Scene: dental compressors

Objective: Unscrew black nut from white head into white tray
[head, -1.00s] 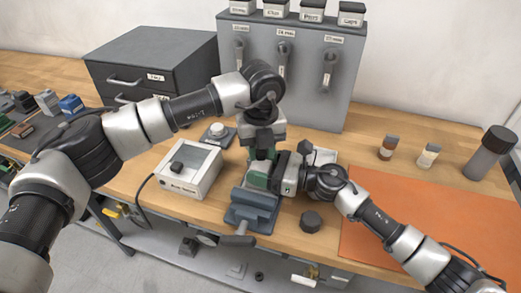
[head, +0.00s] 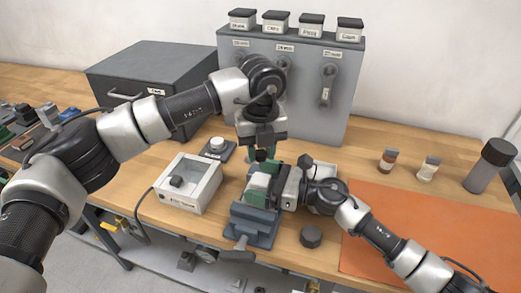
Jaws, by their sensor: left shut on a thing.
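My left gripper (head: 262,148) points down above the blue-grey vise (head: 252,226). It is shut on a small dark piece that looks like the black nut (head: 261,155). A green part (head: 258,188) sits in the vise, with more green just below my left fingertips. My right gripper (head: 277,186) comes in from the right, level with the green part and close against it; its fingertips are hidden, so I cannot tell its opening. The white tray (head: 326,169) shows only partly behind my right gripper. I cannot make out the white head, which is hidden among the grippers.
A white switch box (head: 203,191) stands left of the vise, and a round black piece (head: 311,237) lies to its right. A grey cabinet (head: 312,105) with levers stands behind. Small bottles (head: 388,160) and an orange mat (head: 400,225) are on the right.

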